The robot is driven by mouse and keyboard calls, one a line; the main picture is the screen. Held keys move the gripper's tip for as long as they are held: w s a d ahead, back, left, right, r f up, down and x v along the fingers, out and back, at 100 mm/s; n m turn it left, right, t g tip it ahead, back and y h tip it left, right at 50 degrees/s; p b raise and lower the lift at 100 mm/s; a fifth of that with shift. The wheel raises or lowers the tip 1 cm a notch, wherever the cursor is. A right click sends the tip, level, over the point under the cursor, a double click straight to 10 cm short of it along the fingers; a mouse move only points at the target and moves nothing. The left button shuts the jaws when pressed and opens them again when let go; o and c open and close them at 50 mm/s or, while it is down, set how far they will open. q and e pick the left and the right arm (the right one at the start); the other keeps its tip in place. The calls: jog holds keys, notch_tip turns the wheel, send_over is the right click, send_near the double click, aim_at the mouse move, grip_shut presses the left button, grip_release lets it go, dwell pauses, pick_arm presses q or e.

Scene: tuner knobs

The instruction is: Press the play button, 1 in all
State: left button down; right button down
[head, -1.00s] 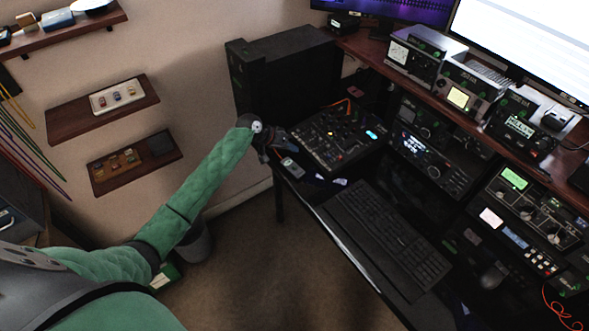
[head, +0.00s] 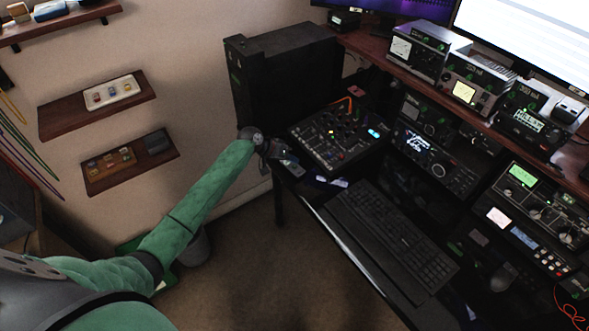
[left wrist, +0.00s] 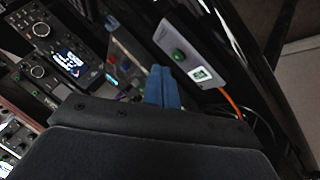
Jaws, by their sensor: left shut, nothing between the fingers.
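My left gripper (head: 284,157) is at the front left edge of the dark control console (head: 335,138) on the desk. Its blue fingers (left wrist: 163,88) show shut and empty in the left wrist view. Beyond them in that view is a grey panel (left wrist: 187,50) with a round green button (left wrist: 179,55) and a white square with a green mark (left wrist: 201,75). I cannot tell which of these is the play button, nor read its label. The fingertips appear apart from the panel. My right gripper is not in view.
Radio units (head: 437,160) stand to the right under a wooden shelf (head: 375,48). An orange cable (left wrist: 231,103) runs beside the panel. The floor (head: 270,270) is open.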

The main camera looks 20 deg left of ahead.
pick_arm(q)
jog(key=shift+f, duration=0.25)
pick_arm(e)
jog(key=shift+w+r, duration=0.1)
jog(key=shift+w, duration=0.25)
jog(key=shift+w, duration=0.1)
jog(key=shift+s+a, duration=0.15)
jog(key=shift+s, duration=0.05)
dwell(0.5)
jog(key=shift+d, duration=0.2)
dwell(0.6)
pick_arm(q)
jog(key=shift+f, duration=0.1)
jog(key=shift+f, duration=0.25)
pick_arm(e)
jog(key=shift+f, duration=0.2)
pick_arm(q)
jog(key=shift+f+b, duration=0.15)
jog(key=shift+b, duration=0.15)
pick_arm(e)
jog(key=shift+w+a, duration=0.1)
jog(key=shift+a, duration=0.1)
